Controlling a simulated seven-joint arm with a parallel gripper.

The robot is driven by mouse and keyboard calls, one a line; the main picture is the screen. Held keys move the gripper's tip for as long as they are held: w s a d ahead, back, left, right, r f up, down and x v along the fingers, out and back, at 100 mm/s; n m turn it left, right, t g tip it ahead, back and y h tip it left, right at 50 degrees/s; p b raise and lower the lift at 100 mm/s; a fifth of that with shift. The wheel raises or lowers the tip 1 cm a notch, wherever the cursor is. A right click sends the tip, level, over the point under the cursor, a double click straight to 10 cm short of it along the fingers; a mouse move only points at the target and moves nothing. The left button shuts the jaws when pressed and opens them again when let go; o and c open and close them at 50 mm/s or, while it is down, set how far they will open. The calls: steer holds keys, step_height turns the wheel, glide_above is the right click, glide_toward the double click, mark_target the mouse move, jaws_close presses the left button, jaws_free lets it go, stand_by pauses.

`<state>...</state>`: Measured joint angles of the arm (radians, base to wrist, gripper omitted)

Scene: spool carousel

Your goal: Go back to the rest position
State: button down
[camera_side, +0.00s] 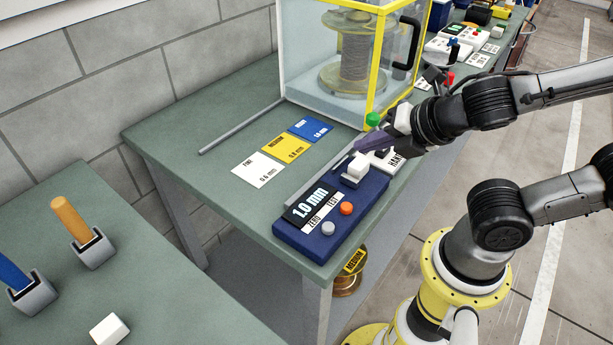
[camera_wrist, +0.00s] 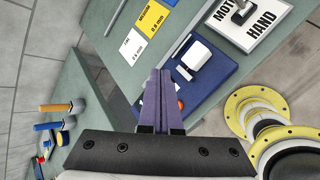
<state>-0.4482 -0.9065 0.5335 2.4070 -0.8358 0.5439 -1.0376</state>
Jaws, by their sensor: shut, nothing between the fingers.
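My gripper (camera_side: 362,145) has purple fingers and is shut and empty. In the side view it is above the far end of the blue gauge box (camera_side: 318,240), close to the white block (camera_side: 357,166) on it. I cannot tell the exact gap. In the wrist view the closed fingers (camera_wrist: 160,74) point over the table beside the blue box (camera_wrist: 222,72) and partly hide it. The box has a "1.0 mm" display (camera_side: 310,201), a grey button (camera_side: 328,228) and an orange button (camera_side: 346,208).
A yellow-framed clear cabinet (camera_side: 300,60) encloses a wire spool (camera_side: 353,50). White, yellow (camera_side: 284,148) and blue cards and a grey rod (camera_side: 240,127) lie on the green table. A HAND plate (camera_wrist: 238,30) adjoins the box. A second table at left holds coloured handles (camera_side: 72,218).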

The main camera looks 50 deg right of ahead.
steer(key=s+d+r+m+g+h, duration=0.1)
steer(key=s+d+r+m, duration=0.15)
steer(key=d+m, duration=0.45)
steer(key=s+a+m+g+y, duration=0.2)
steer(key=s+a+m, duration=0.2)
steer(key=m, duration=1.3)
steer(key=shift+s+a+r+g, duration=0.3)
steer(key=shift+s+a+r, duration=0.1)
steer(key=shift+a, duration=0.15)
